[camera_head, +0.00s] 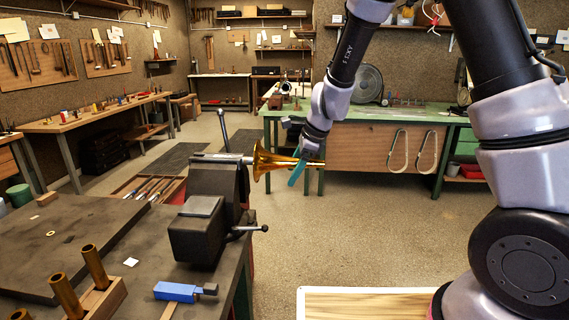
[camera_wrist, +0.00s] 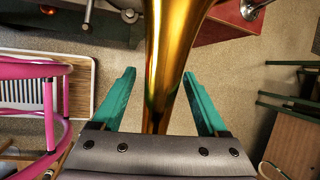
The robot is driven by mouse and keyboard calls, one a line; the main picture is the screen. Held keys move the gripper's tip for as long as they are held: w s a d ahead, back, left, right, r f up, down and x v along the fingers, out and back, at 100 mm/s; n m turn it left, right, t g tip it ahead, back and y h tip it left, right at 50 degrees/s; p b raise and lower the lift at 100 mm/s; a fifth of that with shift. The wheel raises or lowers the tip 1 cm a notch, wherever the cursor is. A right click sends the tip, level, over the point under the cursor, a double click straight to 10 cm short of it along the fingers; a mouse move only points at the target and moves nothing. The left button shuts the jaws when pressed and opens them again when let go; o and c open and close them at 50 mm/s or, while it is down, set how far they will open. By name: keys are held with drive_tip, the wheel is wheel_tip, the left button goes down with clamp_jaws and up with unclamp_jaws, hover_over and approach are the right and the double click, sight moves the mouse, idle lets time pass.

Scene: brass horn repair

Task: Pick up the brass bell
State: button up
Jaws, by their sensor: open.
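The brass bell (camera_head: 270,161) is a golden flared horn piece. Gaps show between the fingers and the brass. Whether either finger touches it lower down is hidden.
The vise handle (camera_head: 250,229) juts right. A green bench (camera_head: 400,118) stands behind. The floor (camera_head: 330,235) right of the vise is clear.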

clamp_jaws()
drive_tip(key=shift+r, duration=0.1)
idle(0.3)
drive_tip(key=d, duration=1.7)
drive_tip(key=shift+s, duration=0.3)
